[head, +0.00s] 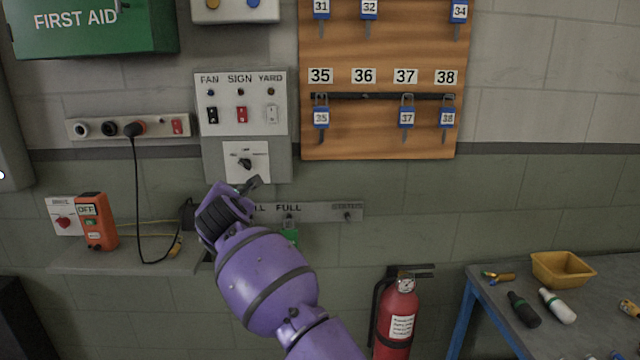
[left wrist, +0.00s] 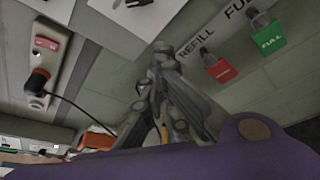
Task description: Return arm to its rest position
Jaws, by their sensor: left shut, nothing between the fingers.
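My purple left arm rises from the bottom middle of the head view. Its dark gripper (head: 254,183) is just below the rotary switch plate (head: 234,170) and in front of the hook rail (head: 335,212). In the left wrist view the fingers (left wrist: 164,52) come together at their tips, shut and empty. The arm hides the left part of the rail and its first label. My right gripper is in neither view.
The FAN, SIGN, YARD panel (head: 282,133) and key board (head: 378,145) are on the wall. A red tag (left wrist: 220,70) and green tag (left wrist: 267,36) hang close to the fingers. A shelf (head: 75,265) is left; an extinguisher (head: 398,305) and workbench (head: 590,335) are right.

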